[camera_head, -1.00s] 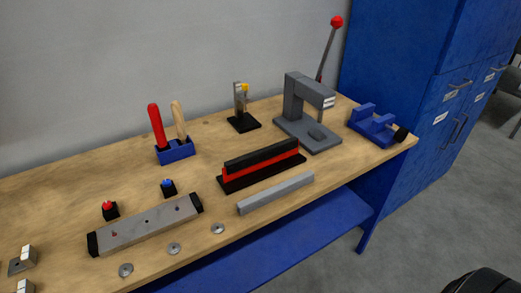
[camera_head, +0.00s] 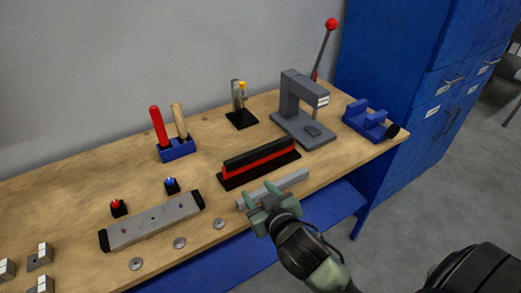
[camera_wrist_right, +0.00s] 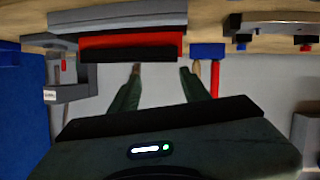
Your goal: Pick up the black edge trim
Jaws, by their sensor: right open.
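The black edge trim (camera_head: 260,153) is a long dark strip lying along the top of a red strip (camera_head: 258,163), in a black base on the bench. In the right wrist view the black trim (camera_wrist_right: 130,54) shows upper left, below the red band. My right gripper (camera_head: 258,194) is open and empty, in front of the trim and over the grey bar (camera_head: 294,180), which it partly hides. In the right wrist view its two fingers (camera_wrist_right: 160,72) are apart with nothing between them. My left gripper is not in view.
The grey arbor press (camera_head: 300,110) with a red-knobbed lever and the blue fixture (camera_head: 368,120) stand to the right. A blue tool holder (camera_head: 176,150) stands behind left. A grey plate (camera_head: 152,220) and several metal discs lie at left front.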

